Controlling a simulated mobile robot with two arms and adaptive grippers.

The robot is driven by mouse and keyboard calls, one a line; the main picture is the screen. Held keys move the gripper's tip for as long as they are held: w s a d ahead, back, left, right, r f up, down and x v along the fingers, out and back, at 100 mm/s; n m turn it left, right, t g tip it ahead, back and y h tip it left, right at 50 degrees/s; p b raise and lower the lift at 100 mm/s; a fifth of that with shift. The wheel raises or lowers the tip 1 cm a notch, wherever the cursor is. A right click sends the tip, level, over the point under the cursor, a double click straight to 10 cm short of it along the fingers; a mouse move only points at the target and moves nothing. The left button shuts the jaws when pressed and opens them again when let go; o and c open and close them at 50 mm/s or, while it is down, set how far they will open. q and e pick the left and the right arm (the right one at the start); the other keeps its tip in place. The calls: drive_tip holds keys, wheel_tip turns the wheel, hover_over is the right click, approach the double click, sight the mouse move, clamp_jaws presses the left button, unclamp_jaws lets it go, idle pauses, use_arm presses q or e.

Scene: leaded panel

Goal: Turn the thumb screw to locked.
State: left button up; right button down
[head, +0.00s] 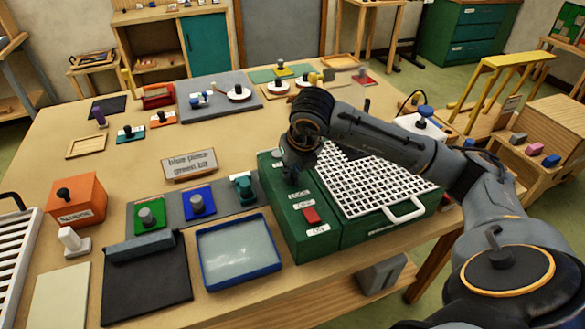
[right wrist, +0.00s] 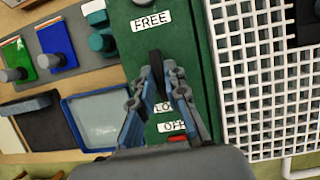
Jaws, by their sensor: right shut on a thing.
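The thumb screw (right wrist: 155,62) shows in the right wrist view as a narrow black piece on the green box (right wrist: 190,50). My right gripper (right wrist: 160,82) is shut on it, with a finger on each side. The label FREE (right wrist: 150,22) is beyond the fingertips. The label beginning LO (right wrist: 165,106) is on the near side, partly covered by a finger. In the head view my right gripper (head: 296,176) is over the back of the box's left strip and hides the screw. My left gripper is in neither view.
A white grid (head: 375,180) with a handle covers the box's right part. A red switch (head: 311,215) sits on the strip's front. A blue-rimmed tray (head: 238,252) and a grey board with green, blue and teal pieces (head: 222,205) stand left of the box.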

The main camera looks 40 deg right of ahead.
drive_tip(key=shift+f+n+b, duration=0.15)
drive_tip(key=shift+n+b, duration=0.35)
drive_tip(key=shift+b, duration=0.3)
drive_tip(key=n+y+b, duration=0.1)
drive_tip(key=n+b, duration=0.1)
drive_tip(key=shift+d+b, duration=0.15)
drive_tip(key=shift+b, duration=0.15)
drive_tip(key=n+y+b, duration=0.1)
drive_tip(key=n+b, duration=0.1)
drive_tip(key=n, duration=0.1)
drive_tip(key=shift+n+y, duration=0.3)
drive_tip(key=shift+n, duration=0.1)
drive_tip(key=shift+w+d+n+y+b, duration=0.1)
drive_tip(key=shift+n+y+b, duration=0.25)
drive_tip(key=shift+n, duration=0.55)
drive_tip(key=n+g+y, duration=0.1)
drive_tip(key=n, duration=0.1)
drive_tip(key=shift+r+n, duration=0.2)
drive_tip(key=shift+n, duration=0.2)
drive_tip(key=n+g, duration=0.1)
drive_tip(key=n, duration=0.2)
drive_tip(key=n+g+y, duration=0.1)
drive_tip(key=n, duration=0.2)
drive_tip(key=shift+w+d, duration=0.1)
drive_tip(key=shift+w, duration=0.05)
